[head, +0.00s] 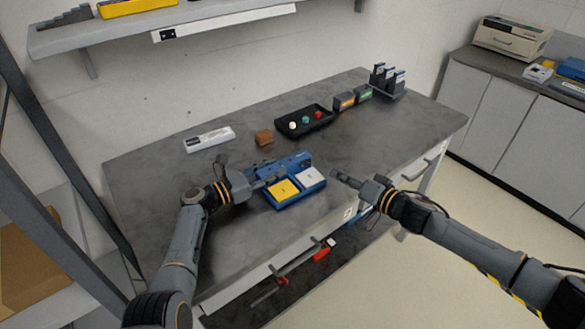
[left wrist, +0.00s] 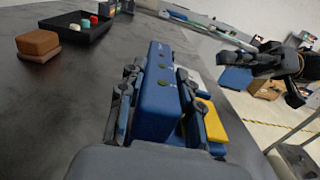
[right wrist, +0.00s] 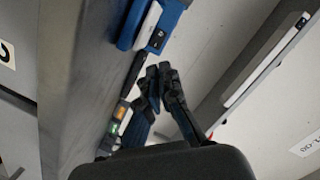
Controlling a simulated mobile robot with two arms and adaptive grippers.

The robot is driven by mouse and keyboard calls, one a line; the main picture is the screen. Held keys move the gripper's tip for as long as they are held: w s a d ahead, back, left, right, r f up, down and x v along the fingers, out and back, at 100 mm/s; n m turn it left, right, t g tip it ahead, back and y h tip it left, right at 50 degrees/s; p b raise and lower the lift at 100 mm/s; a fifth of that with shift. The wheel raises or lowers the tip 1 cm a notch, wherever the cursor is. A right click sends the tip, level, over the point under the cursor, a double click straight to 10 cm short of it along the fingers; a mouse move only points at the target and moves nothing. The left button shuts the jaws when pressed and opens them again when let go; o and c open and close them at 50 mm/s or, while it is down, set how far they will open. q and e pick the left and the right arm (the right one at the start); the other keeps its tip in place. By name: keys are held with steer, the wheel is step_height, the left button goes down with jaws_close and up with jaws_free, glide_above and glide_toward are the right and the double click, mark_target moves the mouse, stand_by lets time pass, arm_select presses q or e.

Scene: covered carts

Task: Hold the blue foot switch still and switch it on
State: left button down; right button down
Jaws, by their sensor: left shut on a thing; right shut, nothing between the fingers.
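The blue foot switch (head: 296,200) lies on the grey table, with a yellow pedal (head: 283,190) at left, a white pedal (head: 309,177) at right and a raised blue housing behind them. My left gripper (head: 262,182) is shut on the housing; in the left wrist view its fingers stand on both sides of the housing (left wrist: 158,110), which has small dark green dots on top. My right gripper (head: 337,175) is shut and empty, just right of the white pedal and apart from it. In the right wrist view its fingertips (right wrist: 160,72) are together, with the switch (right wrist: 172,18) beyond them.
Behind the switch are a brown block (head: 264,137), a black tray (head: 318,125) with small coloured pieces, and a white labelled box (head: 209,139). Small boxes and a rack (head: 388,82) stand at the far right. The table's front edge is close to the switch.

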steer(key=m, duration=0.2)
steer(key=s+a+r+m+t+h, duration=0.1)
steer(key=m, duration=0.1)
steer(key=s+m+h, duration=0.1)
steer(key=m, duration=0.1)
steer(key=shift+s+a+r+m+t, duration=0.2)
steer(key=shift+a+m+t, duration=0.1)
steer(key=shift+t, duration=0.1)
steer(key=s+m, duration=0.1)
steer(key=s+d+m+h, duration=0.1)
steer(key=m, duration=0.1)
steer(key=s+d+m+h, duration=0.1)
steer(key=s+m, duration=0.1)
steer(key=shift+f+g, duration=0.15)
steer(key=shift+g, duration=0.25)
steer(key=shift+w, duration=0.1)
glide_toward(310, 163)
steer(key=x, duration=0.5)
steer(key=shift+w+a+f, duration=0.1)
steer(key=shift+a+f, duration=0.1)
steer(key=shift+f, duration=0.1)
steer(key=shift+w+a, duration=0.3)
steer(key=shift+w, duration=0.25)
steer(key=shift+w, duration=0.1)
